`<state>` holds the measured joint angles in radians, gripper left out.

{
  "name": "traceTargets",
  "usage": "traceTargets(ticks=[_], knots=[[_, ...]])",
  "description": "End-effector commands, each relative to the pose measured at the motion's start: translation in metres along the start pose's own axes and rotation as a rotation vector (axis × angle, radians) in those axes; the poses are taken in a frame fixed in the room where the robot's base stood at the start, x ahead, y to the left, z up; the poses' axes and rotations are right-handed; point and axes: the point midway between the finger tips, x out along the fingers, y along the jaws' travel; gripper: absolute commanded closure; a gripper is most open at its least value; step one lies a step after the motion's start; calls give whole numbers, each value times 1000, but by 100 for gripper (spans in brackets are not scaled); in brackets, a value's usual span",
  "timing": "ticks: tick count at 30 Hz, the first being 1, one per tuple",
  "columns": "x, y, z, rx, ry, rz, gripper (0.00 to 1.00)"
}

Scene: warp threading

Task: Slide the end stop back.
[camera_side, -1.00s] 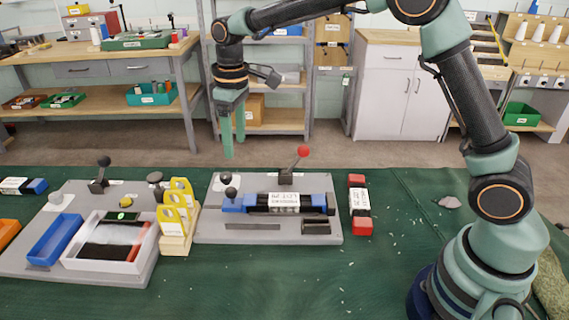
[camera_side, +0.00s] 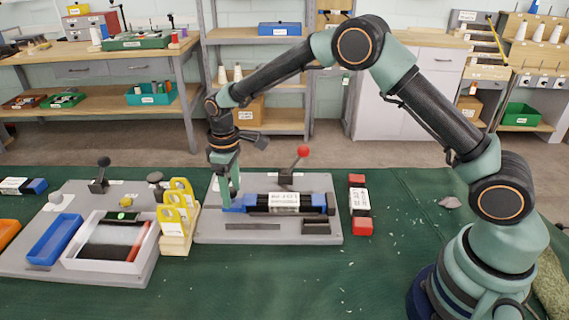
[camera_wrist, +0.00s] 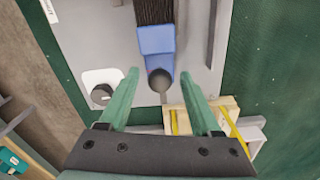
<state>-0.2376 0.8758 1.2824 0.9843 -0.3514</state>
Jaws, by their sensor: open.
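The end stop appears to be the blue block (camera_side: 237,209) with a dark ball knob (camera_wrist: 160,80), at the left end of the black bar on the grey plate. In the wrist view the blue block (camera_wrist: 156,42) meets the end of the black bar (camera_wrist: 153,12). My gripper (camera_side: 230,197) is open and lowered at the knob. In the wrist view its two fingers (camera_wrist: 159,73) stand on either side of the knob, with gaps visible. In the side view the fingers hide the knob.
A red-knobbed lever (camera_side: 302,152) stands behind the bar. A white pad with a dark knob (camera_wrist: 102,94) lies beside the left finger. Yellow slotted plates (camera_side: 176,215) stand just left of the grey plate (camera_side: 275,238). A red-ended block (camera_side: 360,205) lies to its right.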

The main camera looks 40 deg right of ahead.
Motion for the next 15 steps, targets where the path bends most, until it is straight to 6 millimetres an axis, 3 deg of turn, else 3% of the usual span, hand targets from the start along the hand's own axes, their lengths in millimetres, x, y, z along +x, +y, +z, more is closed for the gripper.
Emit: traceTargets(ticks=[6,14,15], knots=[[14,0,0,0,0,0,35],[15,0,0,0,1,0,35],[15,0,0,0,1,0,47]])
